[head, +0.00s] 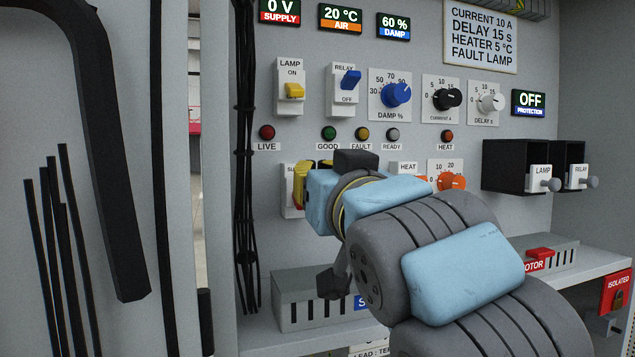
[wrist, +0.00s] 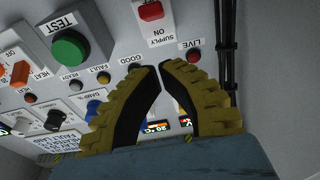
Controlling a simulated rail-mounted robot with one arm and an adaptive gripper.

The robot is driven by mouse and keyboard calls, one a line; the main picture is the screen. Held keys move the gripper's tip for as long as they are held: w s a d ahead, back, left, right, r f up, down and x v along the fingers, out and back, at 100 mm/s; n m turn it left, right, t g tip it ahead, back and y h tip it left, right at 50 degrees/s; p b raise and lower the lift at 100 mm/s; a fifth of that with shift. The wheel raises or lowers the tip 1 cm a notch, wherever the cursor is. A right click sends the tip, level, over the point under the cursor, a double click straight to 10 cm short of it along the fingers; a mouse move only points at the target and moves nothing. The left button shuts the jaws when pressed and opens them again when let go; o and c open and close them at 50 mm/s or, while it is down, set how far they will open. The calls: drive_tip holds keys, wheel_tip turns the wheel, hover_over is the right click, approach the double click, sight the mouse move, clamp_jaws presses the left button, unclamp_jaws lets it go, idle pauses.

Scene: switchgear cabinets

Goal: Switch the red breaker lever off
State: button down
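A red lever (wrist: 151,11) sits on a white plate (wrist: 162,32) marked SUPPLY and ON at the top of the upside-down wrist view. In the head view this supply plate (head: 287,200) is mostly hidden behind my gripper. My gripper (wrist: 161,66) has yellow fingers with black pads, and its tips are together with nothing seen between them. The tips appear near the supply plate and apart from the red lever in the wrist view. In the head view the yellow fingers (head: 300,183) are in front of the plate. Another red lever (head: 540,253) is on a box marked MOTOR.
Lamp switch (head: 293,90), blue relay switch (head: 350,80) and several knobs sit above my gripper. A green TEST button (wrist: 70,48) is beside the supply plate. Black cables (head: 246,150) hang at the left. A grey vented box (head: 315,300) stands below on the shelf.

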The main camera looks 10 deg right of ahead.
drive_tip(key=s+f+b, duration=0.1)
drive_tip(key=s+f, duration=0.5)
drive_tip(key=shift+s+d+f, duration=0.25)
drive_tip(key=shift+f, duration=0.1)
